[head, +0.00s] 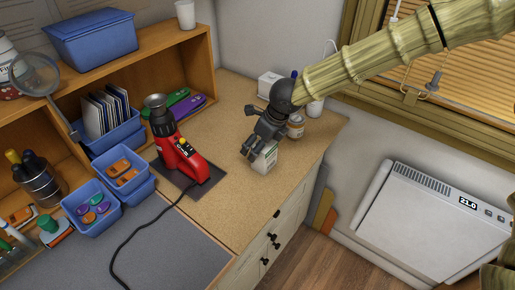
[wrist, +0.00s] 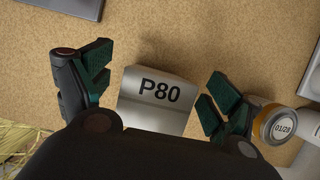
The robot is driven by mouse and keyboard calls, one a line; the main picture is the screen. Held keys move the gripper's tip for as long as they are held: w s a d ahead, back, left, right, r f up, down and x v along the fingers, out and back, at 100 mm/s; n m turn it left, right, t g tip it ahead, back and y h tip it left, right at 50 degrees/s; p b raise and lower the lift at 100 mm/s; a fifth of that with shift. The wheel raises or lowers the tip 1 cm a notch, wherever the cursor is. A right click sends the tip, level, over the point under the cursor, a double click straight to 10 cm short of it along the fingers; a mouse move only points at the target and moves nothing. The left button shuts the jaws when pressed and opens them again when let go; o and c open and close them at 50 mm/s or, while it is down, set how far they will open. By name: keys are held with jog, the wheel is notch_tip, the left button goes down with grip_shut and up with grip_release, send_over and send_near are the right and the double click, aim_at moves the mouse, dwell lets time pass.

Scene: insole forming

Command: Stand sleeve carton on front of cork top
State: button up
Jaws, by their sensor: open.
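The sleeve carton (wrist: 155,97), a pale box marked P80, stands on the cork top (wrist: 190,30) between my fingers in the wrist view. In the head view the carton (head: 266,160) stands near the edge of the cork top (head: 228,205) that borders the drawers, partly hidden by my gripper (head: 256,146). My gripper also shows in the wrist view (wrist: 158,82), open, with a green-padded finger on each side of the carton. Gaps show between the pads and the carton. The carton's lower part is hidden in the wrist view.
A jar with an orange band (head: 296,127) stands close behind the carton; its lid (wrist: 282,128) is near my right finger. A white box (head: 270,84) is farther back. A red heat tool (head: 180,155) sits on a dark mat to the left. The front left cork is clear.

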jog(key=b+v, duration=0.1)
jog(key=v, duration=0.8)
jog(key=shift+s+d+r, duration=0.1)
jog(key=shift+r, duration=0.1)
